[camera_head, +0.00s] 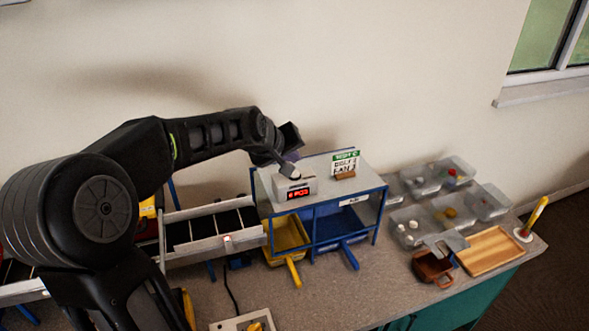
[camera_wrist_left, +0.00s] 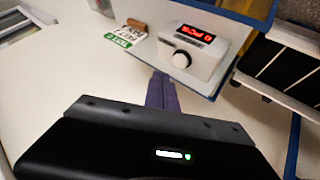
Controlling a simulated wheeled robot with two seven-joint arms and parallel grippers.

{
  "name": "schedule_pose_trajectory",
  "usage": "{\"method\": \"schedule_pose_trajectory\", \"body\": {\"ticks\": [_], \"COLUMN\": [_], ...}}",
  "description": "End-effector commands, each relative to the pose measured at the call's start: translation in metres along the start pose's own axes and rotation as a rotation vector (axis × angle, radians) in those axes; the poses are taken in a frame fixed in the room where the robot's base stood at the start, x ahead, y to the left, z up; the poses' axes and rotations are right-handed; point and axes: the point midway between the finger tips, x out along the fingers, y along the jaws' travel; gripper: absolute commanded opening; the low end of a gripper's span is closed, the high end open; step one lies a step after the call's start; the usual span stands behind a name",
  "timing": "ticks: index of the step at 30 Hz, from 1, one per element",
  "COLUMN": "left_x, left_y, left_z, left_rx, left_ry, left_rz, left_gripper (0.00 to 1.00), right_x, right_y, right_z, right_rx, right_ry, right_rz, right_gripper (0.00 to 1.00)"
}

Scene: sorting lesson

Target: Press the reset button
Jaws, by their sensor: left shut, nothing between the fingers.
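A small white box (camera_head: 299,189) with a red lit display stands on the top of a blue-framed shelf unit. In the left wrist view the box (camera_wrist_left: 205,50) shows a round knob-like button (camera_wrist_left: 181,59), pale with a dark rim, beside the display. My left gripper (camera_head: 292,157) is over the back of the box, its jaws shut and empty. In the left wrist view its purple fingers (camera_wrist_left: 162,92) appear just below the box, apart from the button in the picture. The head view does not show the button clearly, as my wrist covers that area. My right gripper is out of view.
A green-and-white sign (camera_head: 345,162) stands right of the box. Yellow (camera_head: 286,234) and blue (camera_head: 338,227) bins sit under the shelf. A conveyor (camera_head: 212,247) lies left. Clear trays (camera_head: 452,209), a brown mug (camera_head: 432,270) and a wooden tray (camera_head: 492,251) are right.

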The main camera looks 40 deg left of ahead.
Motion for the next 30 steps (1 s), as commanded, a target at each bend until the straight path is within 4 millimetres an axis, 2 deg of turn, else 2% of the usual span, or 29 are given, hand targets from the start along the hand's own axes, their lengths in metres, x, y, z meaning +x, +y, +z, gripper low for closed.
{"method": "schedule_pose_trajectory", "body": {"ticks": [1, 9, 30], "left_x": [-0.007, -0.023, -0.024], "left_y": [0.006, 0.017, 0.017], "left_z": [-0.005, -0.017, -0.017], "left_rx": [0.000, -0.001, 0.000], "left_ry": [0.001, 0.001, 0.000], "left_rz": [0.001, 0.001, 0.000], "left_gripper": [0.00, 0.00, 0.00], "right_x": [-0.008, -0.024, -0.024], "right_y": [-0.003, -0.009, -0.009], "right_z": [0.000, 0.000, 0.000], "right_rx": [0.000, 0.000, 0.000], "right_ry": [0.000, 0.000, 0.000], "right_rz": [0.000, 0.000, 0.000], "right_gripper": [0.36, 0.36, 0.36]}}
